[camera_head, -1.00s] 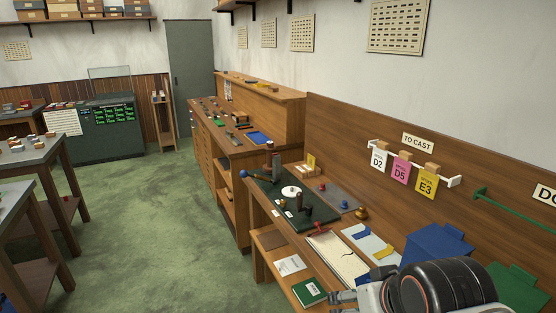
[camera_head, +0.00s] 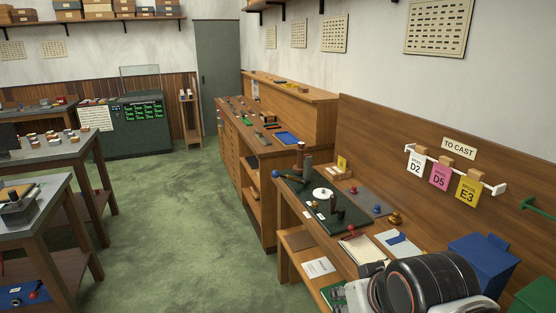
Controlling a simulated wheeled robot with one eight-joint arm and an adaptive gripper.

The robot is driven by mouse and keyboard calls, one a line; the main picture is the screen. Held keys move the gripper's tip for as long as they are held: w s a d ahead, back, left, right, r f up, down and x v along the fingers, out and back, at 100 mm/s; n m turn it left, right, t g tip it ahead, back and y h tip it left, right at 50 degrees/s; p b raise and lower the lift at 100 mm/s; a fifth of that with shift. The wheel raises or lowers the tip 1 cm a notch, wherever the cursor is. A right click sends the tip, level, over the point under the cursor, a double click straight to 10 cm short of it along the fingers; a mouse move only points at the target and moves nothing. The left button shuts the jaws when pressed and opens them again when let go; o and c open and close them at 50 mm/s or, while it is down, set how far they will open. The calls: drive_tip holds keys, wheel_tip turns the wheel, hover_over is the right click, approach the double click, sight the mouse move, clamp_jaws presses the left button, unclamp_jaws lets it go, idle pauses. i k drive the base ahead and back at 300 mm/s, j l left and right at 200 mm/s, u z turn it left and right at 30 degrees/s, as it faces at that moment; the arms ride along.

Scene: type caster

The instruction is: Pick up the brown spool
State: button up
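I cannot tell for sure which thing is the brown spool.
The workbench (camera_head: 284,215) carries a dark green board (camera_head: 301,197) with a white disc, a grey mat and small tools. Blue (camera_head: 478,262) and green (camera_head: 535,297) bins stand at the right. Other tables stand at the left; the green floor (camera_head: 180,220) between is clear.

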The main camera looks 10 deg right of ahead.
sight(298, 168)
drive_tip(key=i+j+u, duration=0.2)
drive_tip(key=i+j, duration=0.2)
drive_tip(key=i+j+u, duration=0.2)
drive_tip(key=i, duration=0.25)
drive_tip(key=i+j+u, duration=0.25)
drive_tip(key=i+j, duration=0.15)
drive_tip(key=i+l+z, duration=0.1)
drive_tip(key=i+z, duration=0.5)
drive_tip(key=z, duration=0.2)
drive_tip(key=i+z, duration=0.35)
drive_tip(key=i+j+z, duration=0.25)
drive_tip(key=z, duration=0.15)
